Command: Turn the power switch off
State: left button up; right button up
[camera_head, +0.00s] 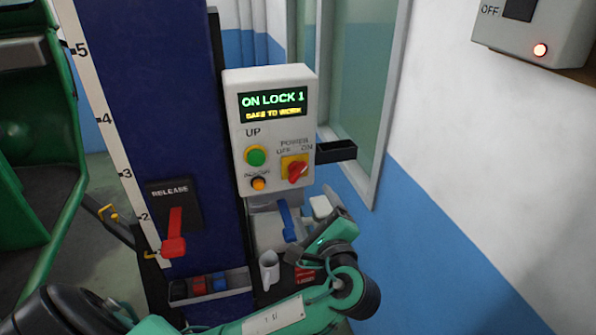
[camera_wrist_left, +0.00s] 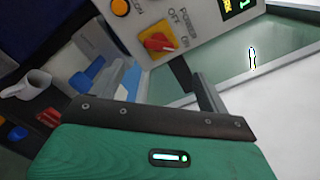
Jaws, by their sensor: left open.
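The power switch (camera_head: 298,171) is a red rotary knob on a yellow plate, low on the right of the grey control box (camera_head: 234,115). Its handle slants toward the ON label at upper right. The box's display reads "ON LOCK 1" and "SAFE TO WORK". The switch also shows in the left wrist view (camera_wrist_left: 157,42), with nothing touching it. My left gripper (camera_head: 329,226) is below and slightly right of the switch, apart from it. It is open and holds nothing that I can see. Its fingertips are hard to make out. My right gripper is out of view.
A green UP button (camera_head: 256,156) and an orange button (camera_head: 258,184) sit left of the switch. A black bracket (camera_head: 337,152) juts right of the box. A red release lever (camera_head: 174,235), white mug (camera_head: 269,269) and blue-handled item (camera_head: 288,221) are nearby.

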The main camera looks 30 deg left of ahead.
aim_at(297, 175)
pick_arm(q)
jog(key=p+x, duration=0.4)
jog(key=x, duration=0.7)
jog(key=shift+w+a+r+p, duration=0.1)
jog(key=shift+w+a+p, duration=0.1)
jog(key=shift+p, duration=0.2)
jog(key=shift+w+a, duration=0.4)
jog(key=shift+a, duration=0.05)
jog(key=shift+w+a+f, duration=0.1)
jog(key=shift+f, duration=0.1)
jog(key=shift+c, duration=0.2)
jog(key=c, duration=1)
jog(key=shift+o, duration=0.3)
